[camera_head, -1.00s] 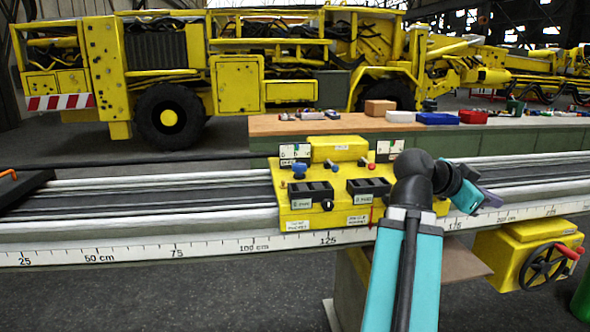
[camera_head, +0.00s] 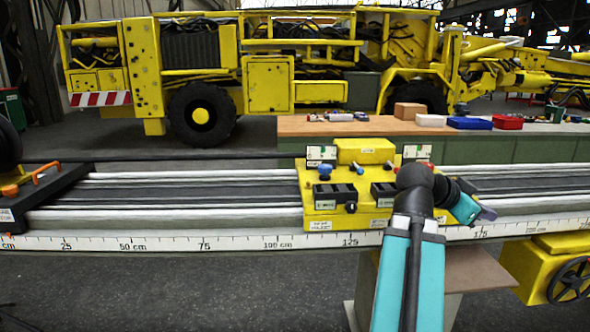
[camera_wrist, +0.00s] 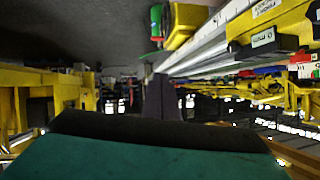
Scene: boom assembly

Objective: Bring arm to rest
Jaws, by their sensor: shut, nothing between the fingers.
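My arm, teal with black joints, rises from the bottom of the head view and bends to the right at its black elbow. My gripper (camera_head: 486,213) is a small grey-purple shape at its end, in front of the rail and right of the yellow control carriage (camera_head: 346,152). In the wrist view the dark fingers of my gripper (camera_wrist: 160,97) stand close together, shut, with nothing seen between them. The arm partly covers the carriage's right side.
A long boom rail (camera_head: 190,218) with a centimetre scale crosses in front of me. A black end piece with an orange handle (camera_head: 46,172) is at its left. Behind stands a bench (camera_head: 300,128) with boxes, then a yellow machine (camera_head: 267,83). A yellow handwheel unit (camera_head: 545,262) is lower right.

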